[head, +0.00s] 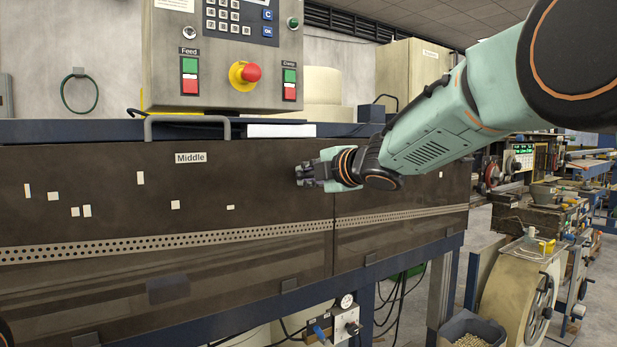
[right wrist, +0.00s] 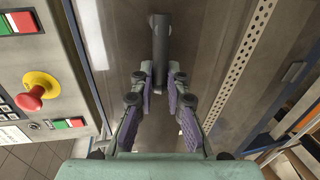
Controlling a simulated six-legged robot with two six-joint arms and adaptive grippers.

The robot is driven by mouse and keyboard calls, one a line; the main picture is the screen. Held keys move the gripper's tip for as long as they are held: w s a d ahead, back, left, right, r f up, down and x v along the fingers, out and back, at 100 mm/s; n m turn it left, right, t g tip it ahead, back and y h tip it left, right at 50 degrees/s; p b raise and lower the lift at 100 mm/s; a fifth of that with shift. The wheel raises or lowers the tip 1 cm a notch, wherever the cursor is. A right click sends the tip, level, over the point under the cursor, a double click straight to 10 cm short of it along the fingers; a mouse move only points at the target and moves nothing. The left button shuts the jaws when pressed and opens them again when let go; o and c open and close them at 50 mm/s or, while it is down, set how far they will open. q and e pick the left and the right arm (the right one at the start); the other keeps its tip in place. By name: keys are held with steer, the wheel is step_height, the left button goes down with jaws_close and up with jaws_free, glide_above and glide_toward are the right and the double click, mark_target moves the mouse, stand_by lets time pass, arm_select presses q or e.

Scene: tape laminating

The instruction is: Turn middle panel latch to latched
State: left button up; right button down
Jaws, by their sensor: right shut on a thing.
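The dark middle panel (head: 250,185) carries a "Middle" label (head: 189,158) and spans the front of the machine. My right gripper (head: 304,175) is at the right part of this panel and hides the latch in the head view. In the right wrist view, the dark grey latch handle (right wrist: 160,35) stands against the panel face, its bar lying along the picture's vertical. My right gripper (right wrist: 160,78) has its two purple-padded fingers closed on the lower end of the handle. I cannot tell the latch state from its label. My left gripper is not in view.
A control box with a red emergency button (head: 251,73) hangs above the panel. A grey bar handle (head: 187,119) sits on the panel's top edge. A perforated strip (head: 160,243) runs across the panels. A reel (head: 525,290) and benches stand at the right.

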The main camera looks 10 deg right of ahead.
steer(key=c, duration=1.8)
jaws_free()
steer(key=o, duration=0.5)
steer(key=shift+s+a+r, duration=0.1)
steer(key=shift+s+a, duration=0.05)
steer(key=shift+a, duration=0.05)
steer(key=shift+c, duration=0.2)
steer(key=shift+d, duration=0.1)
steer(key=shift+d, duration=0.1)
steer(key=v, duration=0.7)
steer(key=shift+s, duration=0.1)
